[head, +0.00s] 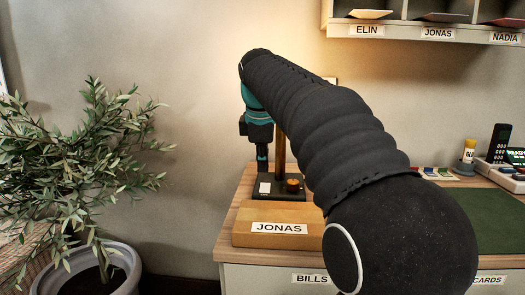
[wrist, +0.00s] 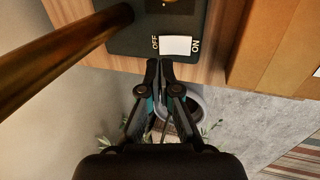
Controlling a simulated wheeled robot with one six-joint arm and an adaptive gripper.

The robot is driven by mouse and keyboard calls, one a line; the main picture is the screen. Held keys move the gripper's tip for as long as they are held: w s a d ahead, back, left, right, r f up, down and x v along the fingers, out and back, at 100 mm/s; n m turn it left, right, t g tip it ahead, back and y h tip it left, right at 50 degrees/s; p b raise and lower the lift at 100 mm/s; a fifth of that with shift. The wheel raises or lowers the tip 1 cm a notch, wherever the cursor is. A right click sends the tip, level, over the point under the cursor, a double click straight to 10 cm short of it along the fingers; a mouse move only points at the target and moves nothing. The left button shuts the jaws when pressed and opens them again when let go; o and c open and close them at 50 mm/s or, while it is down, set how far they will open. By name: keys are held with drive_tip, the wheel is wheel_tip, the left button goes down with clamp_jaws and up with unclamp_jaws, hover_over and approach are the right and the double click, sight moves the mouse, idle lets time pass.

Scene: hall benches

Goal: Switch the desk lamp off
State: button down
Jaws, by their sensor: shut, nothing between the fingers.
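The desk lamp has a dark base (head: 280,194) with a brass pole (head: 280,152) and an orange-brown knob (head: 293,186). Its head is hidden behind my arm, and a warm glow shows on the wall there. A white rocker switch (wrist: 175,45) sits on the base, with OFF printed at its left and ON at its right in the wrist view. It also shows in the head view (head: 265,188). Which side is pressed I cannot tell. My gripper (wrist: 159,65) is shut and empty, its fingertips beside the switch in the picture; contact is unclear.
A wooden box labelled JONAS (head: 250,228) stands in front of the lamp. A potted plant (head: 90,180) is left of the bench. A shelf with name labels (head: 400,32) hangs above right. A green mat (head: 490,215) lies at right.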

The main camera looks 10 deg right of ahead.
sight(263, 186)
drive_tip(key=x, duration=0.3)
drive_tip(key=shift+w+f+b, duration=0.15)
drive_tip(key=shift+f+b, duration=0.15)
drive_tip(key=shift+f, duration=0.15)
drive_tip(key=shift+w+d+f+p, duration=0.1)
drive_tip(key=shift+w+f+p, duration=0.15)
drive_tip(key=shift+f+p, duration=0.05)
drive_tip(key=shift+s, duration=0.1)
drive_tip(key=shift+s+a+r, duration=0.1)
drive_tip(key=shift+s, duration=0.25)
drive_tip(key=shift+s+a+r, duration=0.15)
drive_tip(key=shift+s, duration=0.2)
